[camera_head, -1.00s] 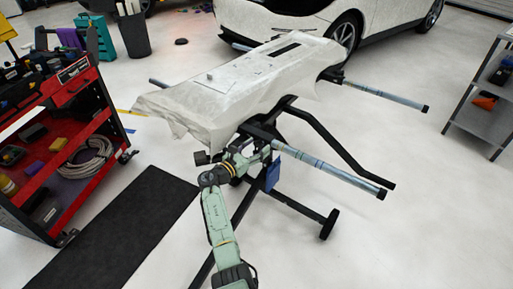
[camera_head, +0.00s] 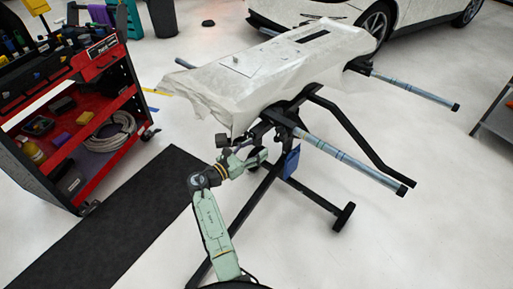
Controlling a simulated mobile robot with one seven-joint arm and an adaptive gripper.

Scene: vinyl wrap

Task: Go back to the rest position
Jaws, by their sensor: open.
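My pale green arm reaches up from the bottom of the head view, bends at a dark elbow joint and turns right. My gripper (camera_head: 262,155) is at its far end, small and partly lost against the dark frame of the stand. It is open, and I see nothing held in it. It is below the near edge of the panel wrapped in pale, wrinkled film (camera_head: 275,68). The panel lies on the black stand (camera_head: 318,187) with padded bars. I cannot tell whether the gripper touches the stand.
A red tool cart (camera_head: 108,112) stands at left beside a black floor mat (camera_head: 125,225). A blue cloth (camera_head: 291,162) hangs on the stand. Padded bars (camera_head: 350,163) stick out to the right. A white car (camera_head: 400,15) is behind. Floor at lower right is clear.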

